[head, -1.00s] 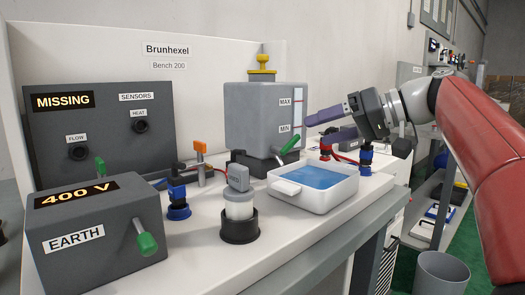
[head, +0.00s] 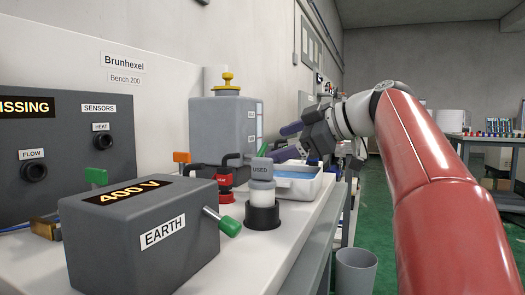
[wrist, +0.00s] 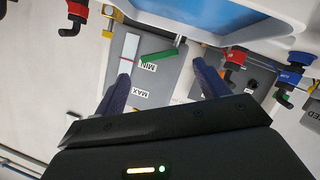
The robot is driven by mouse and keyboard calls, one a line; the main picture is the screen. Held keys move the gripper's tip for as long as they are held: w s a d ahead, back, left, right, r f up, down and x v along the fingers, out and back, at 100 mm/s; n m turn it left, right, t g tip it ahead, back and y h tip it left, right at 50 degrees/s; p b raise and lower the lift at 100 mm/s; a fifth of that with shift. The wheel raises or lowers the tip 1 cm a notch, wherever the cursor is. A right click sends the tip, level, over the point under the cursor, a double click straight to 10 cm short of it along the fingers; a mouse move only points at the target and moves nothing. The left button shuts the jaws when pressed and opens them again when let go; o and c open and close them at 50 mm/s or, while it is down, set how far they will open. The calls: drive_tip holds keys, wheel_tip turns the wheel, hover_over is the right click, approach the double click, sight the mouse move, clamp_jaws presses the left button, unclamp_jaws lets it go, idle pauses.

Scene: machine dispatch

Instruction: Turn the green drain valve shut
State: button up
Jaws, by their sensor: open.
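The green drain valve handle (head: 277,153) is low on the front of the grey tank (head: 218,128), partly hidden behind my gripper in the head view. In the wrist view the green handle (wrist: 158,57) lies aslant beside the MIN label, close to the metal stem. My gripper (head: 283,141) is in front of the tank with its purple fingers apart. In the wrist view the gripper (wrist: 160,68) has one finger on each side of the handle's place in the picture. Nothing is between the fingers that I can see held; contact cannot be told.
A white tray of blue liquid (head: 312,187) stands under the valve. A red connector (wrist: 232,66) and a blue one (wrist: 292,76) are to its side. A grey bin (head: 356,272) is on the floor.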

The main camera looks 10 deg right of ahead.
sight(263, 149)
drive_tip(key=x, duration=0.5)
drive_tip(key=shift+c, duration=0.2)
drive_tip(key=c, duration=0.9)
